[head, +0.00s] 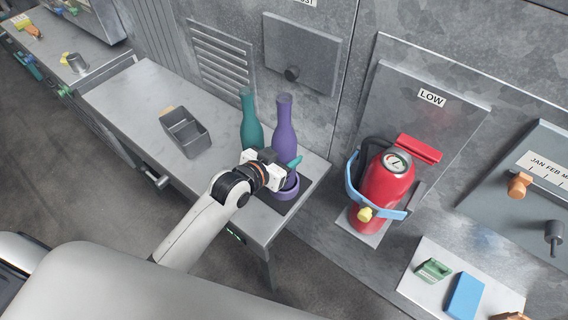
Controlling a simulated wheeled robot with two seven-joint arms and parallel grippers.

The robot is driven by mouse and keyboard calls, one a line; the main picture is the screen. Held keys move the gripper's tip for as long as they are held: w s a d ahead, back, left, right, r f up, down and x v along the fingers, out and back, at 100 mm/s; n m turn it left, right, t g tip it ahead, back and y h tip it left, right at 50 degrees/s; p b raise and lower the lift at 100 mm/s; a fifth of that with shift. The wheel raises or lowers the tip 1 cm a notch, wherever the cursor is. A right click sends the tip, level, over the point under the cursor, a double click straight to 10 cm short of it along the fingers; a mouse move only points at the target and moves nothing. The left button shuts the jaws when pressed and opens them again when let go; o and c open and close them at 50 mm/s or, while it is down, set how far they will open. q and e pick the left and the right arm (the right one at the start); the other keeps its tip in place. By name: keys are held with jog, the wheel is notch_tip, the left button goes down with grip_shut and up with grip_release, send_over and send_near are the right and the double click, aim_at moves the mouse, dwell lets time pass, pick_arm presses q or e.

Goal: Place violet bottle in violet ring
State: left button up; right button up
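The violet bottle (284,128) is upright near the right end of the grey bench. Its lower part is hidden behind my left gripper (283,167). The violet ring (287,190) shows just below the gripper, on a dark base. The bottle is above or in the ring; I cannot tell whether it is seated. My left gripper is at the bottle's lower body, and its fingers are mostly hidden, so its grip is unclear. A small teal piece (295,161) shows beside the gripper. My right gripper is not in view.
A teal bottle (250,121) stands close to the left of the violet one. A grey divided bin (185,132) sits further left on the bench (130,98). A red fire extinguisher (384,190) is on the wall at right. The bench between bin and bottles is clear.

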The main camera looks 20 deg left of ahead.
pick_arm(q)
jog(key=shift+f, duration=1.65)
jog(key=shift+f, duration=0.1)
jog(key=o, duration=1.3)
jog(key=shift+f, duration=0.1)
jog(key=shift+c, duration=0.2)
jog(key=b+v, duration=0.1)
jog(key=v, duration=1.1)
jog(key=shift+r, duration=0.2)
